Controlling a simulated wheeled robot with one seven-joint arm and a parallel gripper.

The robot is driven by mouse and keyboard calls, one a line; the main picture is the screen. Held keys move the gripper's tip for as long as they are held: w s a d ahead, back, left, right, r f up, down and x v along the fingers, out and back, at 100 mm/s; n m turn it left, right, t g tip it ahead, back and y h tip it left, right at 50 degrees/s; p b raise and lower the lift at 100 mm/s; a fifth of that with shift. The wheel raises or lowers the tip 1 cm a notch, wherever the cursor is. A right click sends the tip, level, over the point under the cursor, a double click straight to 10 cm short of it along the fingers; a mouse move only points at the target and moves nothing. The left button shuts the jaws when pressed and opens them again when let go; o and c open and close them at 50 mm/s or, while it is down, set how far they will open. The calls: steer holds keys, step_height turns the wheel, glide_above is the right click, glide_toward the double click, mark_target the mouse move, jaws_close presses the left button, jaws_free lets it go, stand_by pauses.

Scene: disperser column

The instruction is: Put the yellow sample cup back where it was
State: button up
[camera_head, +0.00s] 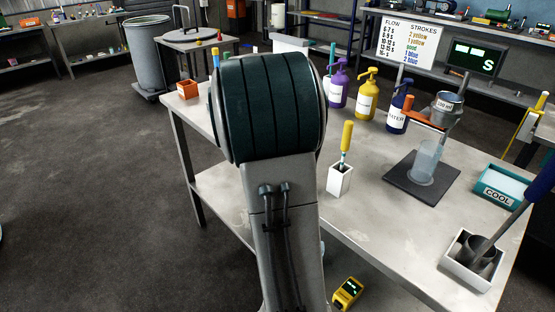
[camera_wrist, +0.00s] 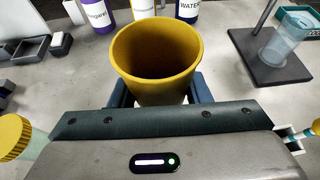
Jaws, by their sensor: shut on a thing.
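The yellow sample cup (camera_wrist: 157,55) is upright in the wrist view, and its open mouth shows an empty-looking inside. My gripper (camera_wrist: 156,92) is shut around the lower part of the cup, with a dark finger on each side. The cup's base is hidden behind the gripper body, so I cannot tell whether it touches the table. In the head view my arm hides both the cup and the gripper.
The workbench (camera_head: 370,215) carries purple, yellow and dark blue pump bottles (camera_head: 367,97) at the back. A clear beaker (camera_head: 426,158) stands on a dark plate (camera_head: 398,182) by a stand. Grey trays (camera_wrist: 27,50) and a yellow-lidded jar (camera_wrist: 15,135) lie left of the cup.

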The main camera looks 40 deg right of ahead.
steer(key=shift+s+d+f+m+g+b, duration=0.3)
steer(key=shift+s+d+f+g+b, duration=0.15)
steer(key=shift+s+d, duration=0.1)
steer(key=w+a+f, duration=0.1)
steer(key=w+f, duration=0.1)
steer(key=w, duration=0.1)
steer(key=w+a+f, duration=0.2)
steer(key=w, duration=0.2)
steer(key=w+a+f+b, duration=0.1)
steer(key=w+f, duration=0.2)
steer(key=shift+w+a, duration=0.25)
steer(key=shift+f+b, duration=0.6)
steer(key=shift+f, duration=1.35)
steer(key=shift+f, duration=0.1)
steer(key=o, duration=1)
steer(key=shift+o, duration=0.2)
